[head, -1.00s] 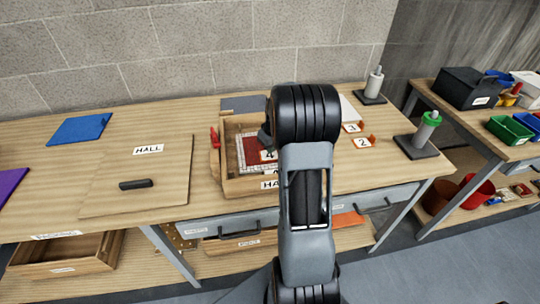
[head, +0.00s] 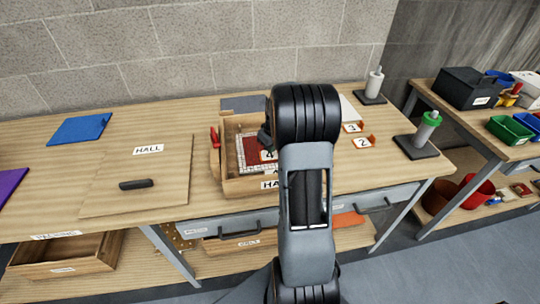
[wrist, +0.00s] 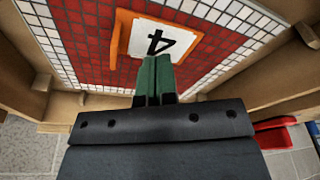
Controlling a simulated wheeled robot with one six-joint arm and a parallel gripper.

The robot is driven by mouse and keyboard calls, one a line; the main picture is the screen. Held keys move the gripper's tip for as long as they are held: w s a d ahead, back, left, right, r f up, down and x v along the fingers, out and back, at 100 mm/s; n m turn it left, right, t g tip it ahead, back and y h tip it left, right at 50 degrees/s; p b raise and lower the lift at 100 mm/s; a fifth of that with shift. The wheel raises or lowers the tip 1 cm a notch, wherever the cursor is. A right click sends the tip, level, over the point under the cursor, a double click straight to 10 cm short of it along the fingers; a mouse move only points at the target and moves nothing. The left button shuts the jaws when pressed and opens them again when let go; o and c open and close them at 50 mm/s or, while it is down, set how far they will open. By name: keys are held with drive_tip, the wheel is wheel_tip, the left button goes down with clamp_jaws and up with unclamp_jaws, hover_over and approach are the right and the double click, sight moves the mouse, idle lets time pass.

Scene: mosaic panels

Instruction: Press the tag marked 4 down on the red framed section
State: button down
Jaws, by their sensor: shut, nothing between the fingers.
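The tag marked 4 is a white plate with an orange edging (wrist: 160,42). It lies over the red tiled section (wrist: 90,45), which has a border of small white tiles. In the head view the tag (head: 268,155) shows near the front of the red section (head: 254,150), partly hidden by my arm. My gripper (wrist: 155,66) is shut and empty, its green fingertips together at the tag's near edge and overlapping it in the wrist view. I cannot tell whether they touch it. In the head view my arm hides most of the gripper.
A wooden frame (head: 229,187) surrounds the panel, with a red clamp-like piece (head: 214,137) on its left side. Tags marked 3 (head: 352,128) and 2 (head: 363,142) lie to the right. The table's left part holds a HALL board (head: 110,195).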

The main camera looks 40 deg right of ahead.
drive_tip(key=shift+f+b, duration=0.85)
drive_tip(key=shift+f, duration=0.2)
drive_tip(key=shift+r, duration=0.15)
idle(0.5)
wheel_tip(320, 180, up, 8)
drive_tip(key=p, duration=0.5)
idle(0.8)
